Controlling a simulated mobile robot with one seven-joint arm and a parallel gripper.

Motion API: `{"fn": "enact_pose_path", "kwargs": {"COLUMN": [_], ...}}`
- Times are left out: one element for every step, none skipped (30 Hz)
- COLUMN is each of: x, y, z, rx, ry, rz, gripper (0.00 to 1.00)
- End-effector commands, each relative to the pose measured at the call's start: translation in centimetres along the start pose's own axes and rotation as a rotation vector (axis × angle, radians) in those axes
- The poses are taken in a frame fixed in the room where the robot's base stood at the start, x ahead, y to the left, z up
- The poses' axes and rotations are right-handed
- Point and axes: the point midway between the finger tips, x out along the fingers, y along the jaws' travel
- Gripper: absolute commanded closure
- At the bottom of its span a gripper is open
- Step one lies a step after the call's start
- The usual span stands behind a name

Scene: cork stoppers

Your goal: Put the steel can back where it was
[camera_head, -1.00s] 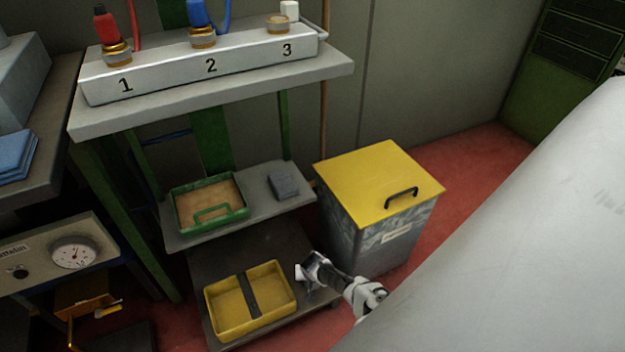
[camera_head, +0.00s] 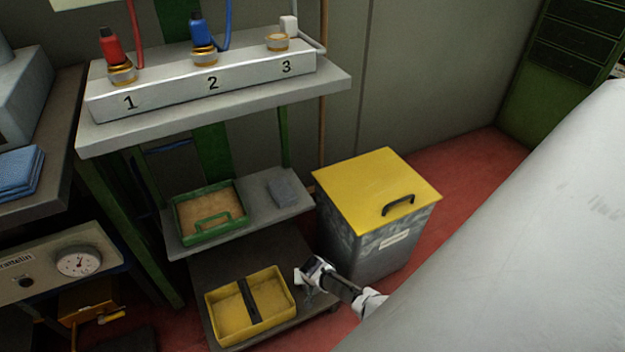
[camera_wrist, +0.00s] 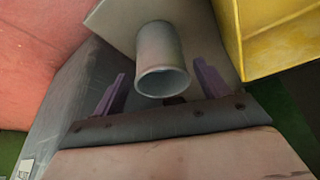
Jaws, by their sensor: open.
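In the wrist view, a plain grey can (camera_wrist: 160,48) with a round open mouth lies between the two purple fingers of my gripper (camera_wrist: 161,88). The fingers are spread, with a gap on each side of the can. Its mouth points towards my gripper, and its far end meets a light grey surface. In the head view my gripper (camera_head: 305,280) is low, at the right of the yellow tray (camera_head: 213,318) on the bottom shelf. A small pale shape shows at its tip there, too small to tell whether it is the can.
The yellow-lidded bin (camera_head: 370,182) stands close to the right of my gripper. A green tray (camera_head: 178,225) and a grey block (camera_head: 283,192) sit on the shelf above. The numbered rack (camera_head: 160,95) is on the top. Red floor (camera_head: 480,150) lies beyond the bin.

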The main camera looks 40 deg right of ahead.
Motion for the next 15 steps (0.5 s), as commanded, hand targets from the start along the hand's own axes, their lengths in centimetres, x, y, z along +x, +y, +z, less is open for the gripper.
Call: {"fn": "enact_pose_path", "kwargs": {"x": [-1.7,-2.2,-3.0,-3.6,-4.1,-4.7,-5.0,-5.4,-5.8,-6.1,-6.3,-6.5,-6.7,-6.8,-6.8], "y": [0.0,0.0,0.0,0.0,0.0,0.0,0.0,0.0,0.0,-0.1,0.0,0.0,0.0,0.0,0.0], "z": [-0.2,-0.2,-0.2,-0.2,-0.2,-0.1,-0.1,-0.1,-0.1,-0.1,-0.1,-0.1,-0.1,0.0,0.0], "rx": [0.004,0.004,0.004,0.003,0.003,0.003,0.002,0.002,0.002,0.001,0.001,0.001,0.001,0.0,0.0], "ry": [0.002,0.002,0.001,0.002,0.003,0.002,0.002,0.002,0.001,0.001,0.002,0.002,0.002,0.002,0.001], "rz": [-0.002,-0.002,-0.003,-0.002,-0.002,-0.002,-0.002,-0.002,-0.001,-0.001,-0.001,0.0,0.0,0.0,0.0], "gripper": [0.25,0.25,0.25,0.25,0.25,0.25,0.25,0.25,0.25,0.25,0.25,0.25,0.25,0.25,0.25]}}
